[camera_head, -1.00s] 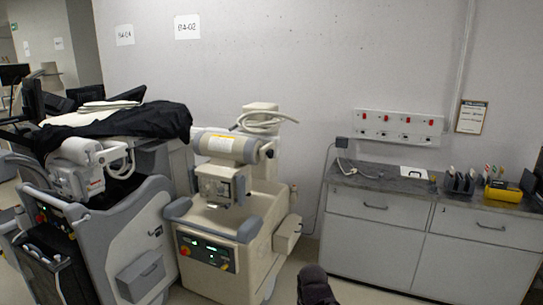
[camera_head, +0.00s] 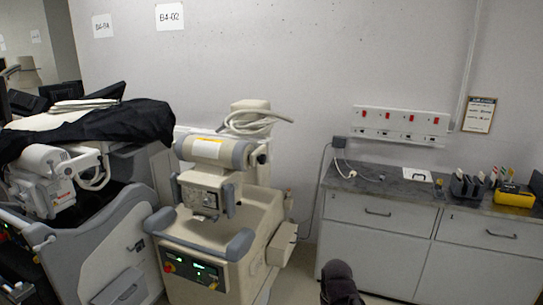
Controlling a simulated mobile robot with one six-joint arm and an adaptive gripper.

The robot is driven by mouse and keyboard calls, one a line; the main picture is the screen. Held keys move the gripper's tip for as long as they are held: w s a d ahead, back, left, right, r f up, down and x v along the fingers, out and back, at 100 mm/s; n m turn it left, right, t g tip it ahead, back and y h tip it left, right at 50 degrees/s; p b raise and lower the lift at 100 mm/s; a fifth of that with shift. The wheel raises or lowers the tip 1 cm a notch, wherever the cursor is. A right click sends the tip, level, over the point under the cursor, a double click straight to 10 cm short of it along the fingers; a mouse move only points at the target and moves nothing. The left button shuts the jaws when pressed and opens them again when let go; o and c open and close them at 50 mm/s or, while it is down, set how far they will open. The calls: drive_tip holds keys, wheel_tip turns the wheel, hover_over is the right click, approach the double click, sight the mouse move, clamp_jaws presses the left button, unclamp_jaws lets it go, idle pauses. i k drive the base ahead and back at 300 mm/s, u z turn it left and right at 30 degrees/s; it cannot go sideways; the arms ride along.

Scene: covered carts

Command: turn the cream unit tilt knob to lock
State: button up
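The cream unit (camera_head: 240,218) stands left of centre against the wall, with a cream tube head (camera_head: 213,152) with grey end caps on top. A boxy collimator (camera_head: 203,193) hangs under the tube head. A dark knob (camera_head: 262,158) shows at the right end of the tube head; I cannot tell whether it is the tilt knob or how it is set. A dark rounded part of my arm (camera_head: 340,284) shows at the bottom centre, well apart from the unit. My gripper's fingers are not visible.
A grey-and-white unit (camera_head: 110,240) under a black cover (camera_head: 110,128) stands close on the left. A cabinet (camera_head: 385,240) with a dark worktop stands to the right, holding a yellow box (camera_head: 513,196). Floor shows between the cream unit and the cabinet.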

sight(262, 160)
drive_tip(key=i, duration=1.4)
drive_tip(key=u, duration=0.4)
